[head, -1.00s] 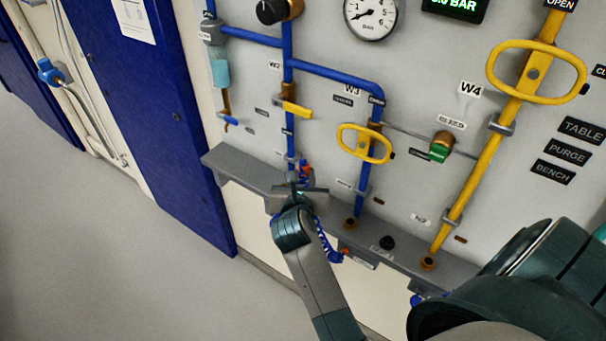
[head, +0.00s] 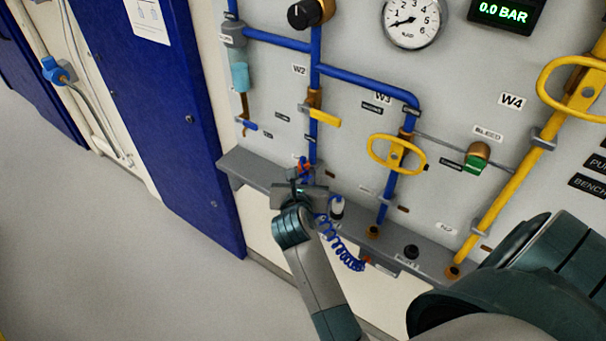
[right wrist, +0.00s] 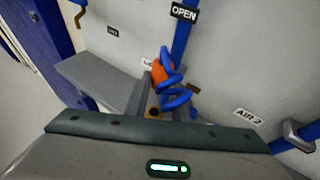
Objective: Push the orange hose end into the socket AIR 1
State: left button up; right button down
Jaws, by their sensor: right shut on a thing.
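The orange hose end (head: 306,167) is at my right gripper (head: 302,180), in front of the lower end of the left blue pipe. The gripper is shut on it. The blue coiled hose (head: 338,244) hangs right of my wrist. I cannot make out the socket AIR 1 or its label, nor whether the hose end touches a socket. My left gripper is not in view.
A grey ledge (head: 245,168) runs along the panel foot. The AIR 2 label (right wrist: 250,116) is to the right in the wrist view. A yellow valve handle (head: 398,154) and a yellow lever (head: 324,120) stand out from the panel. A blue door (head: 160,110) is at left.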

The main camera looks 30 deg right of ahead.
jog(key=shift+f+b, duration=3)
jog(key=shift+f, duration=0.25)
jog(key=shift+f+b, duration=0.4)
jog(key=shift+f, duration=0.2)
jog(key=c, duration=1.4)
grip_release()
jog(key=shift+r, duration=0.1)
